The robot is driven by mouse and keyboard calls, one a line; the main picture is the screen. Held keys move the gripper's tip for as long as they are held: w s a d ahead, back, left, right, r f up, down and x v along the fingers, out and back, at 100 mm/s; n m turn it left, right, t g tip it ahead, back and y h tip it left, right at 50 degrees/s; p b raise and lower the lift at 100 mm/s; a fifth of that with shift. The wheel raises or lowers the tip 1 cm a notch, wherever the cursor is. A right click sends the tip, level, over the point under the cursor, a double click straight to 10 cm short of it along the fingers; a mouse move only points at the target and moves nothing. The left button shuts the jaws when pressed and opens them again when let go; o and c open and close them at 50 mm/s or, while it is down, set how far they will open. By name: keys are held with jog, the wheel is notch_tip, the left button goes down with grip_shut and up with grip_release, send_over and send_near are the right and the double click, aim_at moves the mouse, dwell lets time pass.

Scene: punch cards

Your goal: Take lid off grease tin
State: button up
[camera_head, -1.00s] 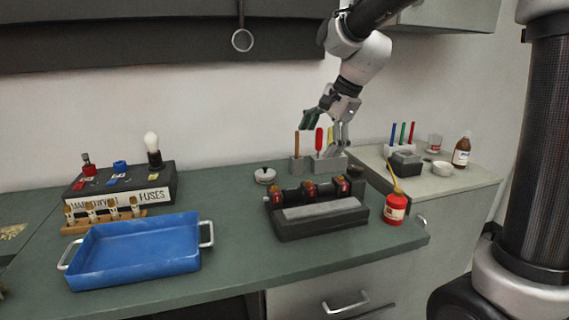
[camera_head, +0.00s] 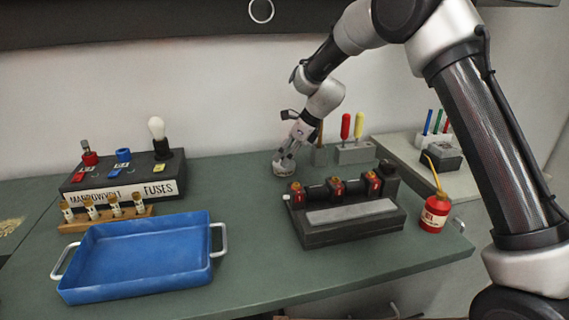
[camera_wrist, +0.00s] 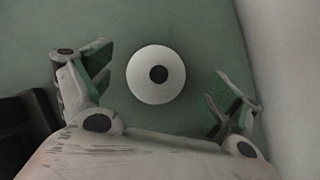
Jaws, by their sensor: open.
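The grease tin (camera_head: 284,170) is a small round pale tin on the green bench, behind the black fuse block. In the wrist view its round white lid (camera_wrist: 143,84) with a dark knob (camera_wrist: 158,74) shows from above, between the fingers but nearer the left one. My gripper (camera_head: 287,153) is open and points down over the tin; its spread fingers also show in the wrist view (camera_wrist: 160,88). The fingers look clear of the lid on both sides. My fingers hide the lid's top in the head view.
Screwdrivers in a grey holder (camera_head: 354,153) stand right of the tin. The black fuse block (camera_head: 345,226) lies in front of it, with a red oil can (camera_head: 434,214) to the right. A blue tray (camera_head: 140,258) sits at the front left. The bench between tray and block is clear.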

jog(key=shift+x, duration=1.1)
jog(key=c, duration=0.8)
